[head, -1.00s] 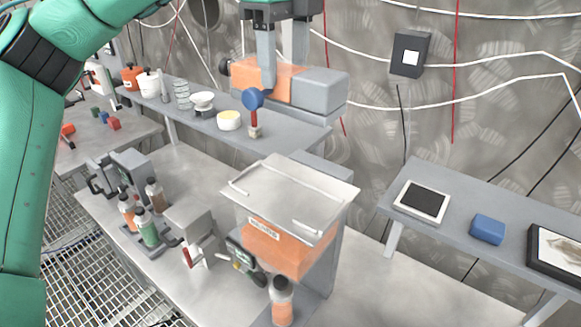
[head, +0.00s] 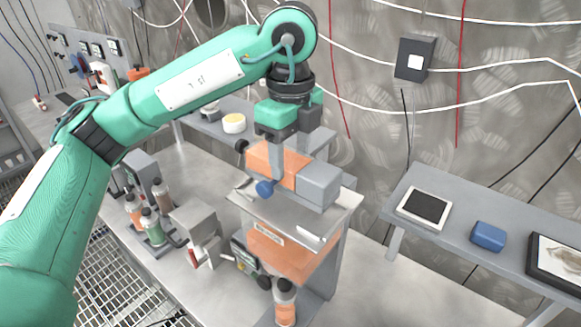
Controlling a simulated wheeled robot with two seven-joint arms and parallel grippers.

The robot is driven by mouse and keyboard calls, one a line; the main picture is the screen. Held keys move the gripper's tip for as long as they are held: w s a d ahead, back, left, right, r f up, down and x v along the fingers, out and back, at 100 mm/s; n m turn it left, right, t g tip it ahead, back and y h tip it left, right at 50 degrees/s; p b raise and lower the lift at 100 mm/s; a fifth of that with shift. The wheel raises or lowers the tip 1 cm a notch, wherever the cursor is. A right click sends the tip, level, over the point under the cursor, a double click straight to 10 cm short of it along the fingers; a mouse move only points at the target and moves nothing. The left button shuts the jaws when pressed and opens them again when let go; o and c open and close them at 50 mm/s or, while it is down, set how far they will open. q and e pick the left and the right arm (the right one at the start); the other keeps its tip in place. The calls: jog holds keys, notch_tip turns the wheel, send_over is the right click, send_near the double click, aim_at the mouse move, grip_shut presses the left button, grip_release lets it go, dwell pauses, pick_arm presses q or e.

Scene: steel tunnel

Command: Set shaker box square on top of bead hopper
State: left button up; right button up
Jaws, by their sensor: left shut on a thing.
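The shaker box (head: 318,186), an orange and grey block with a blue knob, is over the bead hopper. My left gripper (head: 292,160) is shut on its orange part from above. The bead hopper (head: 278,256) is an orange body under a grey top plate (head: 262,212) with raised strips along two sides. The box covers the far middle of this plate. I cannot tell whether it touches the plate or hangs just above it. My right gripper is not in view.
A bottle (head: 285,302) stands in front of the hopper. Several bottles (head: 152,228) and a grey device (head: 196,222) are to its left. A side shelf at right holds a tablet (head: 425,207) and a blue block (head: 488,236). Bench space right of the hopper is clear.

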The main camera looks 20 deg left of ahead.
aim_at(290, 159)
pick_arm(q)
notch_tip(290, 159, down, 2)
jog(key=shift+s+f+p, duration=0.1)
jog(key=shift+p, duration=0.2)
jog(key=shift+f, duration=0.7)
jog(key=shift+f, duration=0.15)
jog(key=o, duration=1.3)
